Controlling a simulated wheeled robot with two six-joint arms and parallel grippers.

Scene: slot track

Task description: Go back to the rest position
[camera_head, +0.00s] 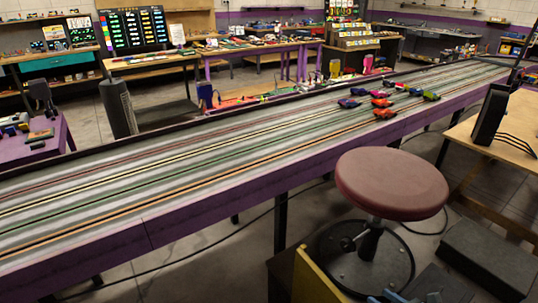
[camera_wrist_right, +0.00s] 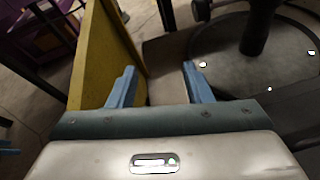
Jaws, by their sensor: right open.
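My right gripper (camera_wrist_right: 158,68) is open and empty in the right wrist view, its two blue fingers apart. A yellow panel (camera_wrist_right: 98,55) stands just left of its left finger; I cannot tell whether they touch. In the head view only a bit of the right gripper (camera_head: 392,296) shows at the bottom edge, right of the yellow panel (camera_head: 316,278) and below the stool. My left gripper is not in view. The long slot track (camera_head: 170,186) with purple sides crosses the head view, and several small cars (camera_head: 381,102) sit on its far part.
A stool with a dark red round seat (camera_head: 391,184) stands before the track; its round black base (camera_wrist_right: 268,62) is close beyond the right gripper. Dark boxes (camera_head: 487,257) lie at the lower right. A wooden table (camera_head: 510,128) stands at right. Open floor (camera_head: 200,265) shows below the track.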

